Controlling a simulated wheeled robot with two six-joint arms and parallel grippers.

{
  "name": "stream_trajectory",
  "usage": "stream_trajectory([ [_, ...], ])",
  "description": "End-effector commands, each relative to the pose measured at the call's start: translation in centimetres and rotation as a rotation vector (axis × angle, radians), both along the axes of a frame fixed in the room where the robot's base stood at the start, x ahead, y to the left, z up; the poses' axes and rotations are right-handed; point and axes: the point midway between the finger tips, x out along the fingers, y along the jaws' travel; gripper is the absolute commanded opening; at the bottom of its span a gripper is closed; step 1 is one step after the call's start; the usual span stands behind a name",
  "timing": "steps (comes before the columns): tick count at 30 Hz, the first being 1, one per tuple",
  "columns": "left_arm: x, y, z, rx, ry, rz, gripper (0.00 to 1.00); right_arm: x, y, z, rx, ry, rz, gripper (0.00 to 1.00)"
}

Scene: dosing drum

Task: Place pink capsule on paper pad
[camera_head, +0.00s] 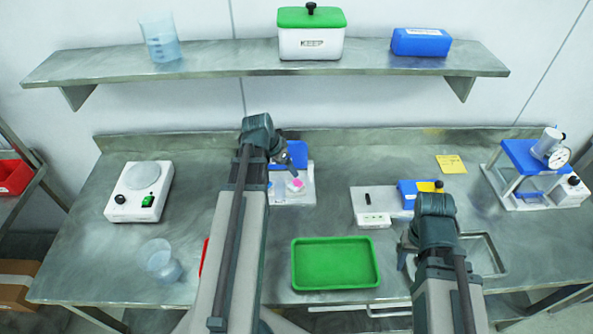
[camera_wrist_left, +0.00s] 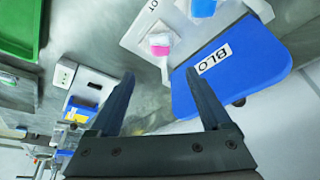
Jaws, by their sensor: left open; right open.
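The pink capsule (camera_head: 297,184) lies at a small white pad on the pale stand (camera_head: 307,195) in front of an upright blue panel. It also shows in the left wrist view (camera_wrist_left: 159,50), against the whitish pad (camera_wrist_left: 158,39); whether this is the paper pad, and whether they touch, I cannot tell. My left gripper (camera_head: 284,160) is open and empty; in its wrist view the fingers (camera_wrist_left: 167,88) are apart and the capsule lies beyond them. My right gripper (camera_head: 404,255) is near the steel basin, its fingers partly hidden by the arm.
A lettered blue panel (camera_wrist_left: 235,65) stands close to my left fingers. A green tray (camera_head: 335,285) lies at the front. A white device (camera_head: 373,219) and a yellow sheet (camera_head: 451,164) are to the right. A scale (camera_head: 140,195) and beaker (camera_head: 160,262) stand left.

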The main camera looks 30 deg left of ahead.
Motion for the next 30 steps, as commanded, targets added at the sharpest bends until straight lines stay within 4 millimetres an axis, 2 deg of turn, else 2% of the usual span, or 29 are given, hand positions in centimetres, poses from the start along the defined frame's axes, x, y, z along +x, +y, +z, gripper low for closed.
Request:
stream_trajectory([
  [5,0.0,-0.2,-0.1,0.0,0.002,-0.001,0.82,0.0,0.0,-0.1,0.0,0.0,0.0,0.5],
  [8,0.0,-1.9,-0.2,-0.004,0.021,-0.013,0.82,0.0,0.0,-0.1,0.0,0.0,0.0,0.5],
  [11,-0.1,-5.5,-0.5,-0.009,0.065,-0.035,0.82,0.0,0.0,-0.1,0.0,0.0,0.0,0.5],
  [14,-0.7,-10.1,-0.9,-0.006,0.127,-0.056,0.82,0.0,0.0,-0.1,0.0,0.0,0.0,0.5],
  [15,-1.1,-12.0,-1.0,-0.003,0.151,-0.063,0.82,0.0,0.0,-0.1,0.0,0.0,0.0,0.5],
  [21,-3.8,-20.1,-1.6,0.039,0.264,-0.087,0.82,0.0,0.0,-0.1,0.0,0.0,0.0,0.5],
  [27,-7.5,-26.5,-1.7,0.115,0.351,-0.093,0.82,0.0,0.0,-0.1,0.0,0.0,0.0,0.5],
  [30,-9.2,-28.8,-1.7,0.153,0.378,-0.092,0.82,0.0,0.0,-0.1,0.0,0.0,0.0,0.5],
])
